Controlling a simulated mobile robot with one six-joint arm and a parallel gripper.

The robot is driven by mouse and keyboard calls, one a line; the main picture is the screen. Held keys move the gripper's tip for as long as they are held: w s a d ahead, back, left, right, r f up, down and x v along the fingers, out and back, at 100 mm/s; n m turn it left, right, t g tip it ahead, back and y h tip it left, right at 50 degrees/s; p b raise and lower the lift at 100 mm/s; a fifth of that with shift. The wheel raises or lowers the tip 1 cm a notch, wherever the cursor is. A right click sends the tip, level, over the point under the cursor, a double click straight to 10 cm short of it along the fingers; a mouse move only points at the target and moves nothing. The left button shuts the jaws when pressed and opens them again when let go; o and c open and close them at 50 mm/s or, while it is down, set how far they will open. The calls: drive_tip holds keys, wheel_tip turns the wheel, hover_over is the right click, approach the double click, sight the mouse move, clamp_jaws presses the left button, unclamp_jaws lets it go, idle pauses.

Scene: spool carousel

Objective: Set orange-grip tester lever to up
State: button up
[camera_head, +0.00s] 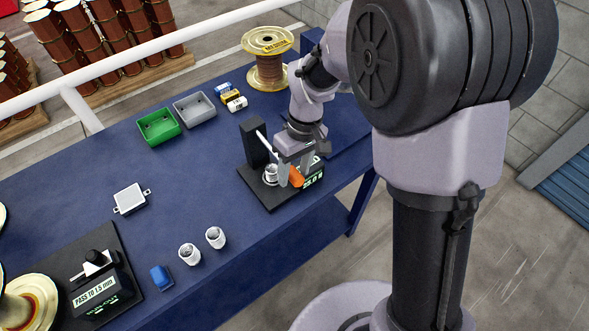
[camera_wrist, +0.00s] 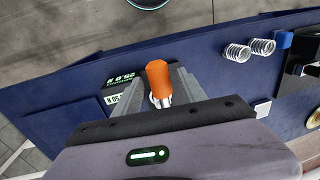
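The tester (camera_head: 257,148) is a black post on a black base on the blue table, with a green-lit display (camera_head: 313,175). Its pale lever rod (camera_head: 266,145) slopes down from the post toward the right. The orange grip (camera_head: 296,177) is at the lower end; it also shows in the wrist view (camera_wrist: 158,74). A metal coil spring (camera_head: 270,174) stands on the base beside the grip. My gripper (camera_head: 293,172) points down over the tester. Its fingers are apart, one on each side of the orange grip; firm contact is not visible.
A green bin (camera_head: 159,126), a grey bin (camera_head: 194,109) and a spool (camera_head: 267,68) stand behind. Two loose springs (camera_head: 215,237), a blue block (camera_head: 161,278) and a "PASS TO 1.5 mm" gauge (camera_head: 97,290) lie toward the front left.

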clamp_jaws()
idle(1.2)
